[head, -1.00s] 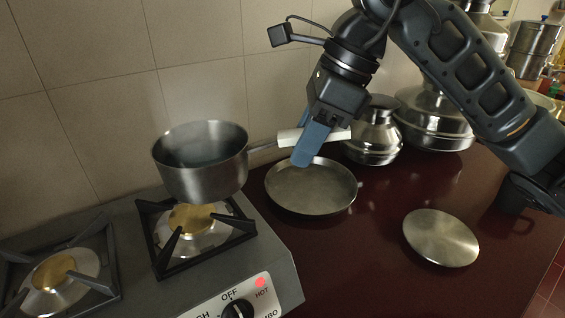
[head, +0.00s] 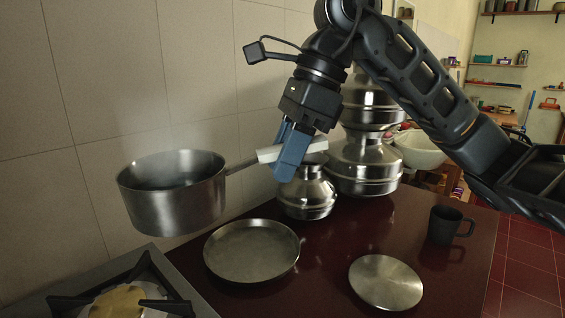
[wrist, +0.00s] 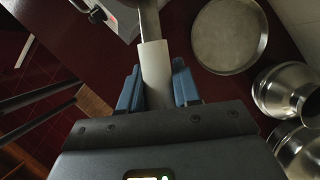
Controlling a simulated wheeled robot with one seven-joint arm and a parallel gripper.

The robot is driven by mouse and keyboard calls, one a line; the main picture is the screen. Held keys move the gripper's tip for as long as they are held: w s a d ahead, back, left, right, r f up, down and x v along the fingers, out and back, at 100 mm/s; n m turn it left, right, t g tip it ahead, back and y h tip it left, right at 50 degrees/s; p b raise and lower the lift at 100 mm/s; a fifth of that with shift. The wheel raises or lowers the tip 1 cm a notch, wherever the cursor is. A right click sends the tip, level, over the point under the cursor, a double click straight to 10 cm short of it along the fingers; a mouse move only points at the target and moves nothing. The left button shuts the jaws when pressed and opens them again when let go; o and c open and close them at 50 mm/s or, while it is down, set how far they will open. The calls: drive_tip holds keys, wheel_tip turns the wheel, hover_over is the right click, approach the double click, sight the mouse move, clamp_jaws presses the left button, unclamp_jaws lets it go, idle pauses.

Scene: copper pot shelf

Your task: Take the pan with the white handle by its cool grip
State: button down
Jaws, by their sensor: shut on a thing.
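The steel pan (head: 172,205) with the white handle (head: 268,154) hangs in the air at the left in the head view, above the stove's edge. My gripper (head: 288,158) is shut on the white handle, with its blue fingers on either side of it. In the wrist view the white handle (wrist: 155,68) runs up between the blue fingers of my gripper (wrist: 157,88). The metal stem beyond the white grip leads out of the top of that view. The pan's bowl is mostly out of the wrist view.
The stove (head: 185,296) is at lower left. On the dark red counter (head: 300,300) are a shallow steel dish (head: 252,250), a round flat lid (head: 386,282), a dark mug (head: 445,225) and steel pots (head: 306,195). A tiled wall (head: 105,80) stands close behind the pan.

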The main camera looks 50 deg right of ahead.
sight(280, 146)
drive_tip(key=shift+r+p, duration=0.5)
drive_tip(key=shift+r, duration=1.15)
drive_tip(key=shift+s, duration=0.1)
